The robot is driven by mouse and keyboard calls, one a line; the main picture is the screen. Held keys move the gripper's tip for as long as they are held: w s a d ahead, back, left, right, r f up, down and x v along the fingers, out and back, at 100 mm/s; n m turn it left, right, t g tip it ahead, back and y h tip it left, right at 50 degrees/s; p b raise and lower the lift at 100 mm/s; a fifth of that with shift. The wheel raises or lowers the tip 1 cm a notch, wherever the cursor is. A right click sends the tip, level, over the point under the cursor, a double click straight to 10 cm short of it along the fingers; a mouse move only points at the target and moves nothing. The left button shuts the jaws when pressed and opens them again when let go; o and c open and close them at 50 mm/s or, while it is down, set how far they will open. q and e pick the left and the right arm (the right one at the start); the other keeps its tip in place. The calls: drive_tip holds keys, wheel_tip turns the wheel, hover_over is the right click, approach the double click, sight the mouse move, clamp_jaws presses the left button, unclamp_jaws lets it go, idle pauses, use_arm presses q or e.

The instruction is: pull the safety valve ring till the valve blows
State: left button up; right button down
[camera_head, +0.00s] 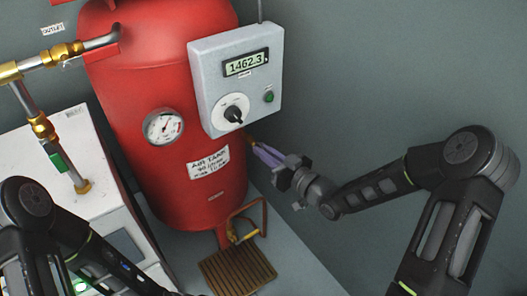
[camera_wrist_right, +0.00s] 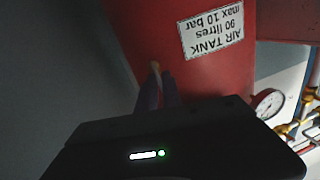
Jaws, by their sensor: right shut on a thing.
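The red air tank (camera_head: 165,110) stands in the middle of the head view, with a label reading 90 litres, max 10 bar. A small brass piece of the safety valve (camera_head: 248,140) shows at the tank's right side, under the grey control box. My right gripper (camera_head: 257,149) reaches it from the right, its purple fingers shut on the valve's ring. The ring is mostly hidden between the fingertips. In the right wrist view the fingertips (camera_wrist_right: 158,77) meet at a small pale tip against the red tank. My left gripper is out of view.
The grey control box (camera_head: 236,78) reads 1462.3 and sits just above my right gripper. A round gauge (camera_head: 163,126) is on the tank's front. Brass pipework (camera_head: 40,125) and a white cabinet (camera_head: 75,150) stand left.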

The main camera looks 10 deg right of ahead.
drive_tip(key=shift+s+a, duration=0.15)
drive_tip(key=shift+s, duration=0.3)
drive_tip(key=c, duration=1.6)
unclamp_jaws()
drive_tip(key=shift+d, duration=0.2)
drive_tip(key=v, duration=0.7)
drive_tip(key=shift+s+p, duration=0.25)
drive_tip(key=shift+p, duration=0.15)
drive_tip(key=shift+d, duration=0.1)
